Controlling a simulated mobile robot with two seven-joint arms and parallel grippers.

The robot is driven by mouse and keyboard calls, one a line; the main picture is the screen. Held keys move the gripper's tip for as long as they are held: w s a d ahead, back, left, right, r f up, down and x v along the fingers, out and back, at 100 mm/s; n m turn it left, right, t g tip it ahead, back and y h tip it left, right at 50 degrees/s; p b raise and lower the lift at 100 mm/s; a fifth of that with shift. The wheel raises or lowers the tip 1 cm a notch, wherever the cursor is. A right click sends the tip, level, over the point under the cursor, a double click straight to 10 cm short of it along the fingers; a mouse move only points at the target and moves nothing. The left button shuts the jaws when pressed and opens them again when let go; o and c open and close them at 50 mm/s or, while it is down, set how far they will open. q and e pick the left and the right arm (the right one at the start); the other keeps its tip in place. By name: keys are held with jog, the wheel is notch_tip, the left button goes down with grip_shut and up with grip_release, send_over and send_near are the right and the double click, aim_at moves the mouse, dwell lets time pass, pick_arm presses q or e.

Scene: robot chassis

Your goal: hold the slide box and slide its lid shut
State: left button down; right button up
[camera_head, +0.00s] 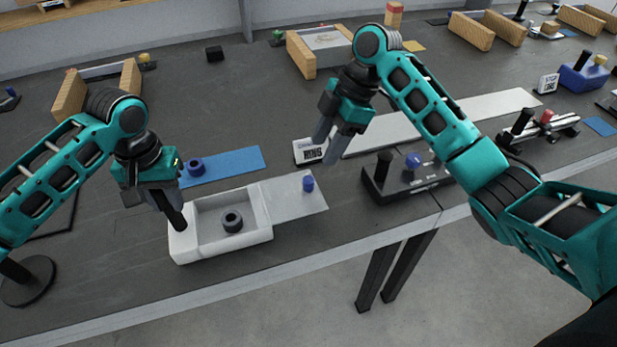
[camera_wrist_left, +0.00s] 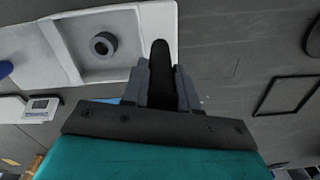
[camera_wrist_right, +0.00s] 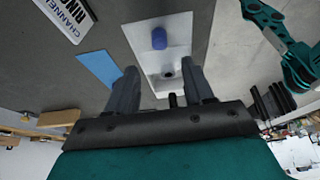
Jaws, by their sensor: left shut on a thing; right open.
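The white slide box (camera_head: 258,236) stands near the table's front edge, with a dark ring (camera_head: 232,220) in its open compartment. Its pale lid (camera_head: 284,198), with a blue knob (camera_head: 308,184), is slid out to the right, leaving the compartment uncovered. My left gripper (camera_head: 172,203) is shut on the black handle (camera_wrist_left: 160,65) at the box's left end. My right gripper (camera_head: 326,148) is open and empty, raised above and to the right of the lid. In the right wrist view the blue knob (camera_wrist_right: 159,38) shows ahead, between and beyond the fingers, apart from them.
A blue mat (camera_head: 235,163) lies behind the box. A small sign (camera_head: 310,151) stands behind the lid. A black device with a lever and blue knob (camera_head: 405,180) stands to the right of the lid. Wooden-sided fixtures (camera_head: 325,48) are farther back.

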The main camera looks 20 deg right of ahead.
aim_at(309, 179)
jog(key=x, duration=1)
jog(key=shift+f, duration=0.1)
grip_shut()
dwell(0.3)
